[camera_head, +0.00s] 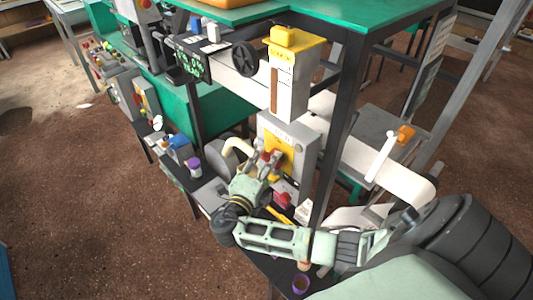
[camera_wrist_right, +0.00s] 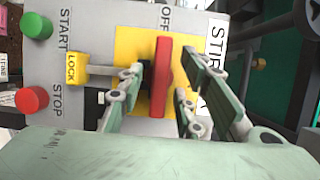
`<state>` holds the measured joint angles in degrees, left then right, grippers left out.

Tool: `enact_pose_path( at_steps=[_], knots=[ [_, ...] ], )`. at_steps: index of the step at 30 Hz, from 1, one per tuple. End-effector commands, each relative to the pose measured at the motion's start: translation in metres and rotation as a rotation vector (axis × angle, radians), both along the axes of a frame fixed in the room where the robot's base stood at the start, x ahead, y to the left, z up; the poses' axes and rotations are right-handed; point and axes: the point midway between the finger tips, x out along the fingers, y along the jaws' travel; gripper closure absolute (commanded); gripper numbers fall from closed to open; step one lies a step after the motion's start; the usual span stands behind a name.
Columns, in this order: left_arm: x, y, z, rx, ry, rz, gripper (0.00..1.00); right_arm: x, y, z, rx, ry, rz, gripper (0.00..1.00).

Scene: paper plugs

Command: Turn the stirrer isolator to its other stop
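The stirrer isolator is a red bar handle (camera_wrist_right: 162,75) on a yellow plate (camera_wrist_right: 130,45), fixed to a grey box (camera_head: 300,132). In the right wrist view the handle stands lengthwise, its upper end near the OFF label (camera_wrist_right: 166,17). Part of a STIRRER label (camera_wrist_right: 215,45) shows beside the plate. My right gripper (camera_wrist_right: 160,98) has its fingers on either side of the handle, with narrow gaps visible; contact is unclear. In the head view, the right gripper (camera_head: 265,166) is at the yellow plate and partly covers the handle. My left gripper is not in view.
A yellow LOCK tab (camera_wrist_right: 76,68), a green START button (camera_wrist_right: 36,26) and a red STOP button (camera_wrist_right: 32,99) sit beside the isolator. A dark table leg (camera_head: 335,135) stands right of the box. A black handwheel (camera_head: 244,58) is above left.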

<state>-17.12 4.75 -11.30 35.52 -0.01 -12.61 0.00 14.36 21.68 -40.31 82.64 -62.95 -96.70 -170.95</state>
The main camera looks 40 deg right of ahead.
Motion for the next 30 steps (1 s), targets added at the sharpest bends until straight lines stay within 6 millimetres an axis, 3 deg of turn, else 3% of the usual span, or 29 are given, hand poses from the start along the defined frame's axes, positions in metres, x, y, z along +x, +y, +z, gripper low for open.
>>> enact_pose_path(
  at_steps=[6, 18, 30],
  knots=[
    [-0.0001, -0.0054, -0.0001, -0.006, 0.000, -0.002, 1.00, 0.0002, -0.0004, -0.0003, 0.001, 0.000, 0.000, 0.67],
    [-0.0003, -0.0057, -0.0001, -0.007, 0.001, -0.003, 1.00, -0.0001, 0.0000, -0.0008, 0.002, 0.001, 0.000, 1.00],
    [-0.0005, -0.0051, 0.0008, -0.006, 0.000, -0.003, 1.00, -0.0003, 0.0006, -0.0018, 0.006, -0.046, 0.000, 1.00]
  ],
)
